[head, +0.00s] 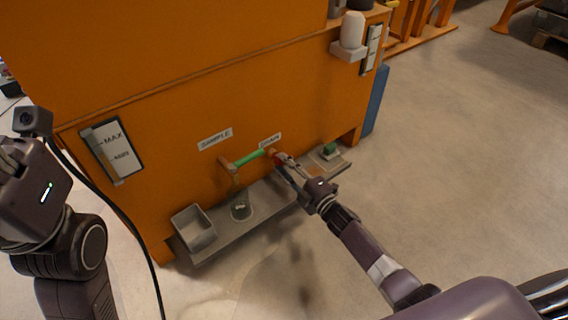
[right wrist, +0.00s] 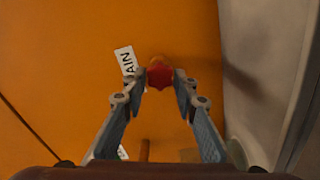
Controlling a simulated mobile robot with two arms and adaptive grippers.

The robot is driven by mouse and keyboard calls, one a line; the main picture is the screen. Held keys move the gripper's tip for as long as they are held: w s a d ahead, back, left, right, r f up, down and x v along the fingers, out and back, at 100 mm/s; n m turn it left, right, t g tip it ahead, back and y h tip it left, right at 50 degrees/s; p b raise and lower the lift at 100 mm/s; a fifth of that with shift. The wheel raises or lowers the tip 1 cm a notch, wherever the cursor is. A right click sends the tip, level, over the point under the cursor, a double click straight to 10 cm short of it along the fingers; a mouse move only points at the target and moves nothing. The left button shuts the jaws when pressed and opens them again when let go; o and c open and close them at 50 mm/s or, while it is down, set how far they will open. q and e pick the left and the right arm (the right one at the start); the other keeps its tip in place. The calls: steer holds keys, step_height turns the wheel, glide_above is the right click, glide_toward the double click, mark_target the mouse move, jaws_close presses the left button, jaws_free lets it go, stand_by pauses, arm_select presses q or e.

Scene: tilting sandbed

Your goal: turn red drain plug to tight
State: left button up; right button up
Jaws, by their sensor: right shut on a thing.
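The red drain plug (head: 277,158) is on the orange machine's front, just below the DRAIN label (head: 269,140). It is small and partly covered by my right gripper (head: 281,158) in the head view. In the right wrist view the plug (right wrist: 160,76) is a red knob between the two fingertips of my right gripper (right wrist: 161,80), which is shut on it. The label there is tilted and partly cut off by a finger. My left arm is at the left edge of the head view; its gripper (head: 9,158) is only partly seen, and its fingertips cannot be made out.
A tap with a green handle (head: 250,158) sticks out left of the plug, below the SAMPLE label (head: 214,139). A grey shelf (head: 268,200) below bears a grey bin (head: 194,230), a small jar (head: 240,208) and a green item (head: 329,149).

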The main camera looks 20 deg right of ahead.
steer(key=shift+d+m, duration=0.1)
steer(key=shift+m, duration=0.2)
stand_by(0.4)
steer(key=o, duration=1.2)
steer(key=shift+c, duration=0.2)
steer(key=v, duration=1.2)
